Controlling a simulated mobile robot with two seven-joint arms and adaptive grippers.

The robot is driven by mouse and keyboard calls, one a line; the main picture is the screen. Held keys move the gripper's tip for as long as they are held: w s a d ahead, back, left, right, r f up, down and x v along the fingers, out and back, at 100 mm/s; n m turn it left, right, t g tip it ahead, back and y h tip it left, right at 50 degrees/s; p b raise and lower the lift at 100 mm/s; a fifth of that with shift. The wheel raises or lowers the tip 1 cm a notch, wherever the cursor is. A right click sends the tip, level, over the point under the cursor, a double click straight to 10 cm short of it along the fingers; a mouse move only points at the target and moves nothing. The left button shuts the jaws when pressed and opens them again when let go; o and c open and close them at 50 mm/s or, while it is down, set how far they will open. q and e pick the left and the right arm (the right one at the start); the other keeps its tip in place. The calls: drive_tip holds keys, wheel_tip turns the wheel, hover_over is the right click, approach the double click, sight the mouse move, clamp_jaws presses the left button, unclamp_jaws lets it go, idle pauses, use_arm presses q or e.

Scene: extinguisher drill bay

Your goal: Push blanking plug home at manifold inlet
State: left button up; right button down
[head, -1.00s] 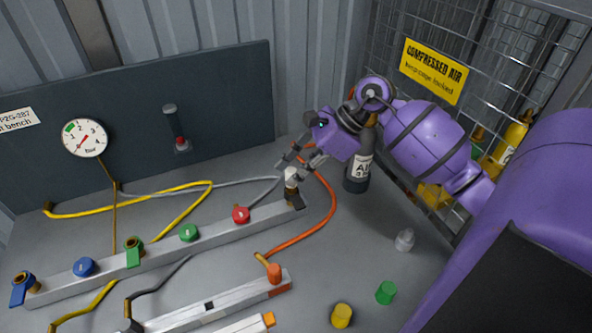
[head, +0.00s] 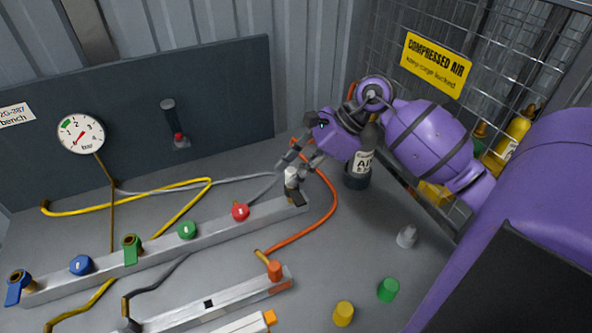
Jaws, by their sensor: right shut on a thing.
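The manifold (head: 200,238) is a long pale bar lying across the bench, with coloured caps and valves along its top. A white plug (head: 291,175) stands roughly upright at the dark inlet fitting (head: 296,196) on the bar's right end. My right gripper (head: 291,167) comes in from the upper right and is shut on the white plug, its fingers around the top. The plug's lower end and how deep it sits cannot be made out. My left gripper is not in view.
An orange hose (head: 335,200) curves around the manifold's right end. A grey plug (head: 407,237), green plug (head: 388,290) and yellow plug (head: 343,313) sit loose at the front right. A mesh cage borders the right.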

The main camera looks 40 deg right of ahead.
drive_tip(key=shift+f, duration=0.1)
drive_tip(key=c, duration=1.5)
unclamp_jaws()
drive_tip(key=v, duration=1.2)
drive_tip(key=shift+s, duration=0.1)
